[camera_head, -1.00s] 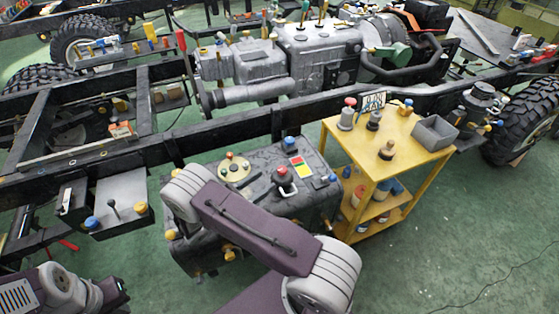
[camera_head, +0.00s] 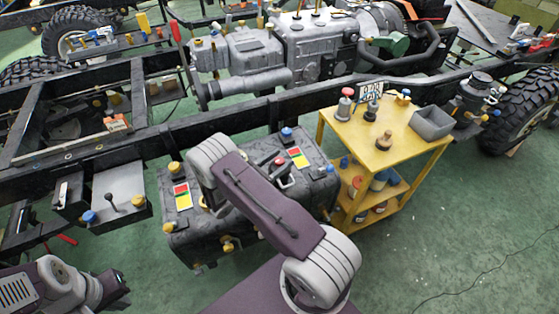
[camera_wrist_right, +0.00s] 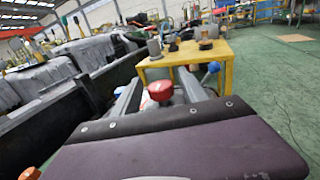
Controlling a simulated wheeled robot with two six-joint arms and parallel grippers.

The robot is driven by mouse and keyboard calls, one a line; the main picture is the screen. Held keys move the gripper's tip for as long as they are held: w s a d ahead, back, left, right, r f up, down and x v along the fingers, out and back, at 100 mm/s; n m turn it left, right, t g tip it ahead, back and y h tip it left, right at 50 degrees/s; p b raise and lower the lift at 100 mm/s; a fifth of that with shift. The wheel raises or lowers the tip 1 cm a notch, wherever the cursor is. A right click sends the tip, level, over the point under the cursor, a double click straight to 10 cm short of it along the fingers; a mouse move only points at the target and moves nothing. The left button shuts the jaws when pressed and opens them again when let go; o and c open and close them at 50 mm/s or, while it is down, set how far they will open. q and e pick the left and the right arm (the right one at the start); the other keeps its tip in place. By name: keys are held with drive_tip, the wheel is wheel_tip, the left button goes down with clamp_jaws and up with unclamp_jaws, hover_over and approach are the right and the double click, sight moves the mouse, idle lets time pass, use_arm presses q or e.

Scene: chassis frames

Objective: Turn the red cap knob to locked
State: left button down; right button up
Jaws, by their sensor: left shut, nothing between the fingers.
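The red cap knob (camera_head: 280,160) stands on top of the black tank (camera_head: 210,238) in the head view, partly hidden among grey parts beside my arm. In the right wrist view the red cap (camera_wrist_right: 160,90) is upright, straight ahead. My right gripper (camera_wrist_right: 161,94) is open, with one grey finger on each side of the cap. I cannot tell whether either finger touches it. In the head view my right arm link hides most of this gripper. My left gripper (camera_head: 118,288) is shut and empty at the lower left, away from the tank.
A red, yellow and green label (camera_head: 299,157) lies beside the knob; a similar label (camera_head: 182,195) is further left. A blue cap (camera_head: 286,133) stands behind. A yellow cart (camera_head: 384,150) with several items stands close right of the tank. The dark chassis rail (camera_head: 130,147) runs behind. Green floor lies open at right.

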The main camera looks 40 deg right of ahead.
clamp_jaws()
drive_tip(key=shift+w+f+g+b, duration=0.15)
drive_tip(key=shift+g+b, duration=0.15)
drive_tip(key=shift+b, duration=0.15)
drive_tip(key=shift+m+g+b, duration=0.3)
drive_tip(key=shift+m+g, duration=0.2)
drive_tip(key=shift+m, duration=0.1)
drive_tip(key=shift+g, duration=0.3)
drive_tip(key=shift+r, duration=0.2)
drive_tip(key=shift+o, duration=0.9)
unclamp_jaws()
drive_tip(key=shift+a, duration=0.15)
